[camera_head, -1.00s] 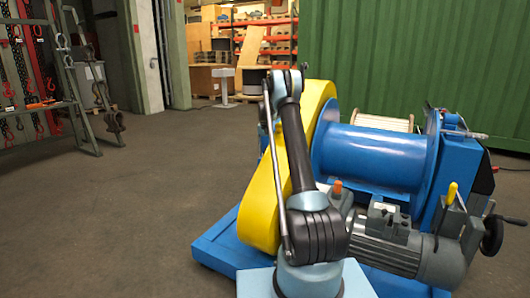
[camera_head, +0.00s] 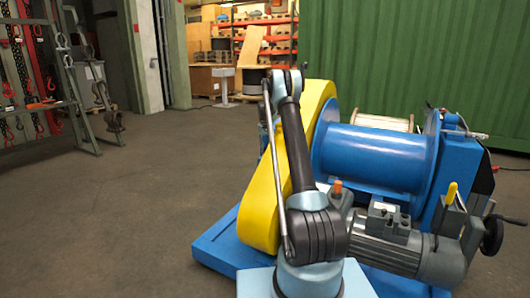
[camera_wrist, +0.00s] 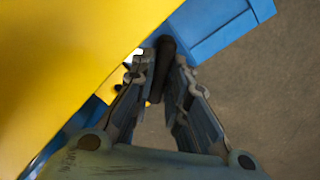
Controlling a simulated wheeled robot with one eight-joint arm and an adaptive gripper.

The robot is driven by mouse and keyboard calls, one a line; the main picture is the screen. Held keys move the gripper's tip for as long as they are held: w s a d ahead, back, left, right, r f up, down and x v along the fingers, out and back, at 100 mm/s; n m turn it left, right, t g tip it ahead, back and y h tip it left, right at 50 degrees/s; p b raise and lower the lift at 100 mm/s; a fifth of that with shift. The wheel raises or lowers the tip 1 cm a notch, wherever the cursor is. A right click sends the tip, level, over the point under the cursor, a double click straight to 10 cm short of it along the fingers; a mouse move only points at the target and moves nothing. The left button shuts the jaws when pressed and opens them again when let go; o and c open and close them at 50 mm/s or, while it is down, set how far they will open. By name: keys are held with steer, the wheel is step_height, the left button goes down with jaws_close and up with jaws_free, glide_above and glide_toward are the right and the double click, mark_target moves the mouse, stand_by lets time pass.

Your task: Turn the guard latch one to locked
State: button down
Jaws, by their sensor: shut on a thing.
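My gripper (camera_wrist: 158,80) shows in the wrist view, its two fingers closed around a dark, rounded handle-like part (camera_wrist: 165,58), which looks like the guard latch. The handle lies beside the edge of the yellow guard (camera_wrist: 60,60) and in front of a blue frame part (camera_wrist: 222,28). A small white patch shows by the left fingertip. The latch's mount is hidden by the fingers. In the head view the yellow chain guard (camera_head: 262,195) stands on the left side of the winch; my arm covers part of it, and neither gripper nor latch can be made out there.
The blue winch drum (camera_head: 370,155) and grey motor (camera_head: 390,250) stand right of my arm on a blue base (camera_head: 222,245). A rack with chains (camera_head: 45,90) stands at the far left. A green wall (camera_head: 420,60) is behind. The floor at left is clear.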

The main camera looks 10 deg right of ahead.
steer(key=c, duration=1.6)
jaws_free()
steer(key=shift+o, duration=0.2)
step_height(320, 180, up, 12)
